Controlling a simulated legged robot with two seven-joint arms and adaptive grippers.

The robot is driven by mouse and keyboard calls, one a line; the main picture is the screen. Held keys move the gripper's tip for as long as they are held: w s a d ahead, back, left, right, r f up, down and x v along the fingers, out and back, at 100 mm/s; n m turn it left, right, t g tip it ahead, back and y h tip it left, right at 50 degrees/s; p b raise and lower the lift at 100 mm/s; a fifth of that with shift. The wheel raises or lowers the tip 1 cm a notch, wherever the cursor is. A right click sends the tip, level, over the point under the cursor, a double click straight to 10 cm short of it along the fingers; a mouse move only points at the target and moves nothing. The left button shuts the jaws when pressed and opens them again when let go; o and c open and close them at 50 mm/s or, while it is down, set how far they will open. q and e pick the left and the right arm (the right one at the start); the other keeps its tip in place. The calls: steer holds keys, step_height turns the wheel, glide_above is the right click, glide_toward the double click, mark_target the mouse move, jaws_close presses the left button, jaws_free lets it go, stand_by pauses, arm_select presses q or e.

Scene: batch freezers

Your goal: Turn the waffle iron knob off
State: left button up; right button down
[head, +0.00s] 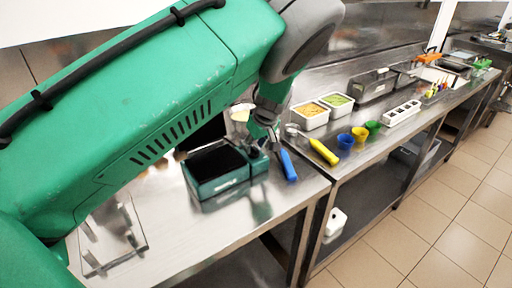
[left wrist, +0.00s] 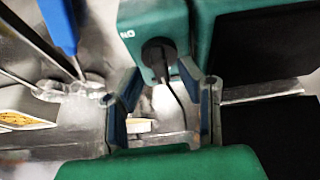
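The waffle iron (head: 218,190) is a dark green box with a black open top on the near steel counter. A smaller green control box (head: 258,162) is at its right side. In the left wrist view the control box (left wrist: 135,15) shows upside-down "ON" lettering and a round black knob (left wrist: 156,52). A thin dark cord-like strip runs from the knob. My left gripper (head: 266,135) is directly above or beside the control box. In the left wrist view its fingers (left wrist: 165,108) are apart, with the knob near the gap; contact cannot be told. My right gripper is out of view.
A blue-handled tool (head: 288,166) lies right of the control box, and a yellow-handled one (head: 324,152) farther right. The near counter's front is mostly clear.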

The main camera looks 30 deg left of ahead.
mark_target(255, 147)
arm_select(q)
step_height(255, 147, up, 9)
stand_by(0.3)
steer(key=shift+d, duration=0.1)
stand_by(0.4)
